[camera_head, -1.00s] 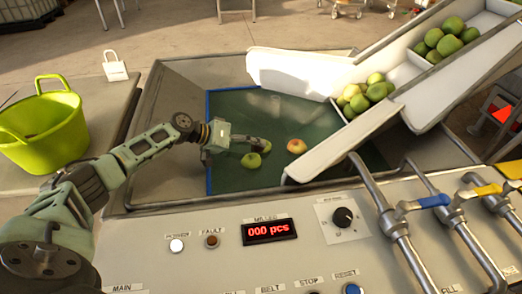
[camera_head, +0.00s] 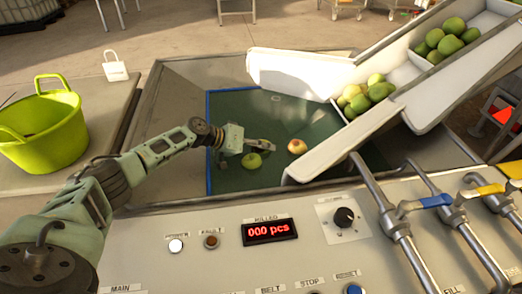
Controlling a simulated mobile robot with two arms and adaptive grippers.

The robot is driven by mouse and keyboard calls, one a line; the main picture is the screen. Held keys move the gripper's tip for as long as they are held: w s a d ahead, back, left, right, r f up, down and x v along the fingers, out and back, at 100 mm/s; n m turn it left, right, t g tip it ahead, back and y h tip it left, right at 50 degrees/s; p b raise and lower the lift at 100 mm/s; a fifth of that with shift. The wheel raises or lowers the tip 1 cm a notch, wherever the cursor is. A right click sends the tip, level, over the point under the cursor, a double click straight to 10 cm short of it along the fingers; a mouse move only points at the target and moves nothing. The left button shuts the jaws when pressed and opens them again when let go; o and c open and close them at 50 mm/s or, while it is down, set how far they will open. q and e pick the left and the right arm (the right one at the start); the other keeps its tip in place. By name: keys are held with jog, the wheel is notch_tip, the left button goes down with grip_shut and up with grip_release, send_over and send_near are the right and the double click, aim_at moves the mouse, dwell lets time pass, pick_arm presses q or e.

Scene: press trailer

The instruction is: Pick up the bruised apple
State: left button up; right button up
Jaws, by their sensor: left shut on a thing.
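My left gripper (camera_head: 270,146) is over the green belt (camera_head: 225,177), its fingers shut on what seems to be a green apple, largely hidden by them. A green apple (camera_head: 252,160) shows right below the fingers; I cannot tell whether it touches them. A yellowish apple with a reddish patch (camera_head: 297,146) lies on the belt just right of the fingertips, apart from them. I cannot make out a bruise on any apple. My right gripper is not in view.
A white chute (camera_head: 430,95) with several green apples (camera_head: 378,88) slopes down to the belt from the right. A lime-green tub (camera_head: 45,130) stands at left beside a small white bag-shaped object (camera_head: 115,70). The control panel (camera_head: 130,245), with pipes and valve handles (camera_head: 425,202), lies in front.

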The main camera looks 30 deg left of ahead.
pick_arm(q)
jog(key=c, duration=0.4)
jog(key=shift+c, duration=0.2)
jog(key=shift+r, duration=0.4)
notch_tip(320, 180, up, 9)
jog(key=shift+r+p, duration=0.15)
jog(key=shift+p, duration=0.8)
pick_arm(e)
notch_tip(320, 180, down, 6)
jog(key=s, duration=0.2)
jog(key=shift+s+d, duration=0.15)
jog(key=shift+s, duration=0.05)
